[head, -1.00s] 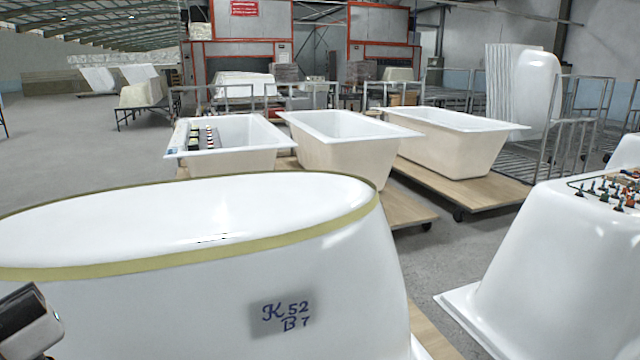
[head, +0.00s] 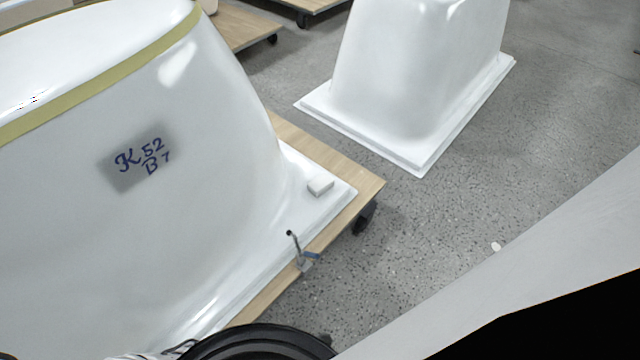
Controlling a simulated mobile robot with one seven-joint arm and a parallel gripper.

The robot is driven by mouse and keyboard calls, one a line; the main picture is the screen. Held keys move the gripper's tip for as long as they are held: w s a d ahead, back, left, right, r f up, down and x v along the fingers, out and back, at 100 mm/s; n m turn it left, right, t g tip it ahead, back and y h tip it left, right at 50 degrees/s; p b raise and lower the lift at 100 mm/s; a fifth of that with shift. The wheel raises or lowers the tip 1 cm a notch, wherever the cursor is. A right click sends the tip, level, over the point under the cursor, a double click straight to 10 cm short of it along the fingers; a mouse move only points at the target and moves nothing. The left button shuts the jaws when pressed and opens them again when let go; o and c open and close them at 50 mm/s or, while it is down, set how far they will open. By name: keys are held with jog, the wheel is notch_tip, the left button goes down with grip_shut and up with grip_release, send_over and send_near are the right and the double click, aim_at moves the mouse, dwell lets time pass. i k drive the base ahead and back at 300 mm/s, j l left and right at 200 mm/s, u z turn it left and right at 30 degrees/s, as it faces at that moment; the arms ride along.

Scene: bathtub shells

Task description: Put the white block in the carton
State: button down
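A small white block (head: 320,187) lies on the flat white rim at the right corner of the large upturned bathtub shell (head: 230,180) in the head view. It rests near the foot of the shell's wall and nothing touches it. I see no carton in this view. My gripper's fingers do not show, so I cannot see them relative to the block.
The shell stands on a wheeled wooden pallet (head: 369,183). A small tool with a blue part (head: 311,255) is at the rim's front edge. Another upturned shell (head: 415,80) stands behind on the floor. Speckled grey floor (head: 440,225) is open to the right.

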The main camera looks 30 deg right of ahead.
aim_at(317, 187)
jog(key=i+l+u, duration=0.1)
jog(key=l, duration=0.35)
jog(key=i+l+u, duration=0.1)
jog(key=i+l, duration=0.15)
jog(key=l, duration=0.2)
jog(key=i+l+u, duration=0.1)
jog(key=l, duration=0.4)
jog(key=i+l+u, duration=0.1)
jog(key=l, duration=0.4)
jog(key=i+l, duration=0.25)
jog(key=l, duration=0.25)
jog(key=i+l+u, duration=0.15)
jog(key=l, duration=0.35)
jog(key=l+u, duration=0.1)
jog(key=l, duration=0.4)
jog(key=i, duration=0.05)
